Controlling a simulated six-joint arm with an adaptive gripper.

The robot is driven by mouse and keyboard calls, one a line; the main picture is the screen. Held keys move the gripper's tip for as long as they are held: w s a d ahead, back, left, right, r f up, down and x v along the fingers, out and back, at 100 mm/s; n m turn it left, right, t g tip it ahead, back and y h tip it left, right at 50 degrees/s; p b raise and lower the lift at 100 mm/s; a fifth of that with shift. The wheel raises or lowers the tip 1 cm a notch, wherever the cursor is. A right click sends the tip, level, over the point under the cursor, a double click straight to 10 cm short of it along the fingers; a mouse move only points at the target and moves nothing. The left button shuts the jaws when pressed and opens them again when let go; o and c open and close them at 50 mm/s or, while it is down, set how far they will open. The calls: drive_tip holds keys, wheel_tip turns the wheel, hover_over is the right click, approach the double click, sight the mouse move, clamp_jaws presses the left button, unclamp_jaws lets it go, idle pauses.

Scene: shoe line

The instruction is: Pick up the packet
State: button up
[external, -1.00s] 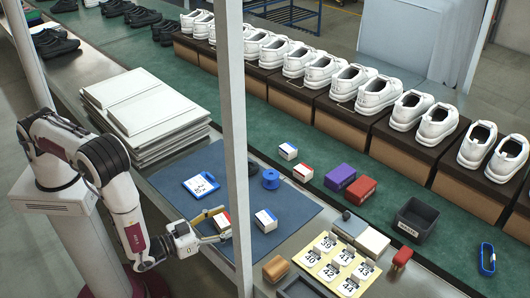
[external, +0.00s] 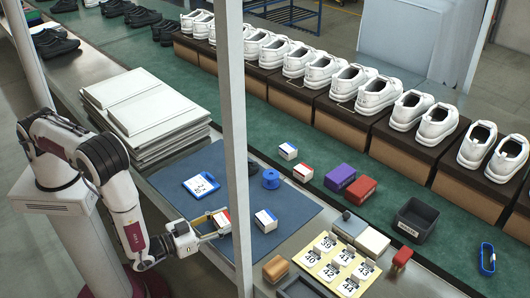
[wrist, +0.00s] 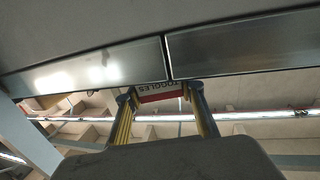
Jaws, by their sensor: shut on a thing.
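A small packet (external: 222,219) with a white and red label is in my gripper (external: 215,224) over the front of the blue mat (external: 225,171) in the external view. In the wrist view the packet (wrist: 161,92) shows a red band and the word TOGGLES, with a yellow-striped finger on each side. My gripper (wrist: 158,98) is shut on it. The white post partly covers the area just right of it, and I cannot tell how far the packet is above the mat.
A similar box (external: 265,220) stands close to the right, beyond the post (external: 235,120). A yellow number card (external: 328,272) and a brown block (external: 276,269) are to the right.

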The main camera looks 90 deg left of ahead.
sight(224, 219)
drive_tip(key=shift+r, duration=4.8)
drive_tip(key=shift+r, duration=0.2)
drive_tip(key=shift+s+r, duration=0.1)
drive_tip(key=shift+s+a+r+m+t+h, duration=0.15)
drive_tip(key=shift+s+a+m+t+h, duration=0.15)
drive_tip(key=shift+s+h, duration=0.15)
drive_tip(key=s+a, duration=0.5)
drive_tip(key=a, duration=0.3)
drive_tip(key=shift+s+r, duration=0.25)
drive_tip(key=shift+s, duration=0.05)
drive_tip(key=shift+h, duration=0.25)
